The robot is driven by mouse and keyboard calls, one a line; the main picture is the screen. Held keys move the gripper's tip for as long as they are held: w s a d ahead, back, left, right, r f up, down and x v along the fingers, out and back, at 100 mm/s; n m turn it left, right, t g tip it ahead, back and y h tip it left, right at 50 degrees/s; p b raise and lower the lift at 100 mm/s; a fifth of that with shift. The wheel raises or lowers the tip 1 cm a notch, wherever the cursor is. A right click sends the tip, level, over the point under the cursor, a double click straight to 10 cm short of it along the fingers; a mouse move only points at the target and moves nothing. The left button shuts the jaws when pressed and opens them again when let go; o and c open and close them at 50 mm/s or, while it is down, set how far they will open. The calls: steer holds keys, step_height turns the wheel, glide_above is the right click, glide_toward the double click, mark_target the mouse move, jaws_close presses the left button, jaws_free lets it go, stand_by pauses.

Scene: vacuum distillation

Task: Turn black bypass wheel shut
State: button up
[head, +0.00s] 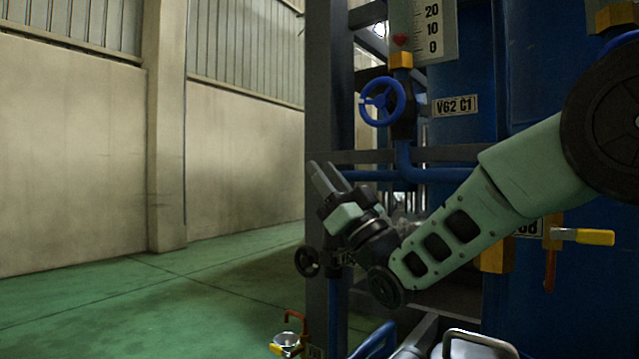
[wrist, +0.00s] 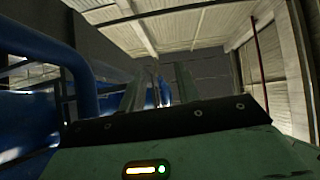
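The black wheel is not seen in the wrist view.
A blue handwheel (head: 382,101) is above and right of my gripper, by the V62 C1 plate (head: 455,105). A yellow-handled valve (head: 582,237) is at right. Green floor (head: 150,300) at left is clear.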

steer(key=s+d+r, duration=0.4)
steer(key=d+r, duration=0.1)
steer(key=shift+s+d+r, duration=0.15)
steer(key=shift+s+d, duration=0.15)
steer(key=shift+d, duration=0.1)
stand_by(0.6)
steer(key=shift+b, duration=0.4)
